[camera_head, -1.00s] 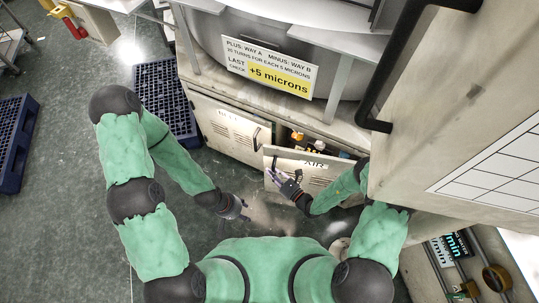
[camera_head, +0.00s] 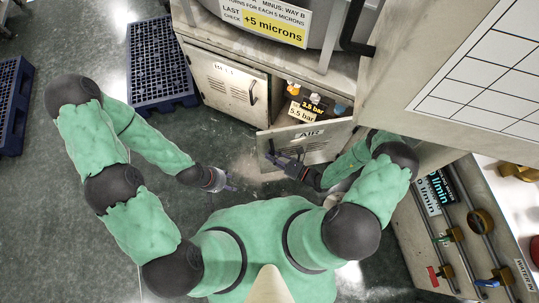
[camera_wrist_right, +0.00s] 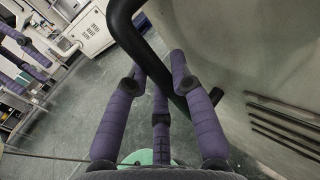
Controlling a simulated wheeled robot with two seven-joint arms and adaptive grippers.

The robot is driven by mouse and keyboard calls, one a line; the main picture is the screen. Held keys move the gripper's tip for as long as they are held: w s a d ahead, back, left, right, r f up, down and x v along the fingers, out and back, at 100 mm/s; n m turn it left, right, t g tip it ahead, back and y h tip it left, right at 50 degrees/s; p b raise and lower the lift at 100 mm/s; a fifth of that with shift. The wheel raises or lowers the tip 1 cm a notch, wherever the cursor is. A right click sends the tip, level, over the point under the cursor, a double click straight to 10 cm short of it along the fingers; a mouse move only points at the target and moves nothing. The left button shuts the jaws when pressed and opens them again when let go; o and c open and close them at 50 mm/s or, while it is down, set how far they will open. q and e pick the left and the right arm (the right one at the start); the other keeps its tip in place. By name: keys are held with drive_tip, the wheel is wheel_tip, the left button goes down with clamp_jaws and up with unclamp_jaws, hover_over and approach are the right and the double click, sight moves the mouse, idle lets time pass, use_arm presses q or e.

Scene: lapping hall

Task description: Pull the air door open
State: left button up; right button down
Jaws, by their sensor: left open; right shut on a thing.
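The air door (camera_head: 325,140), a pale panel lettered AIR with vent slots, stands partly open in the head view. Its cabinet shows inside. My right gripper (camera_head: 277,158) is at the door's left end. In the wrist view its purple fingers (camera_wrist_right: 160,92) are shut around the black bar handle (camera_wrist_right: 130,35). My left gripper (camera_head: 230,188) is open and empty, apart from the door, lower left of it.
Inside the cabinet is a unit marked 5.5 bar (camera_head: 302,113). The neighbouring door lettered BELT (camera_head: 225,85) is closed. A blue pallet (camera_head: 155,65) lies left on the floor. A water panel (camera_head: 455,215) stands at the right.

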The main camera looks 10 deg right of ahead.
drive_tip(key=shift+w+d, duration=0.1)
drive_tip(key=c, duration=1)
unclamp_jaws()
drive_tip(key=shift+c, duration=0.2)
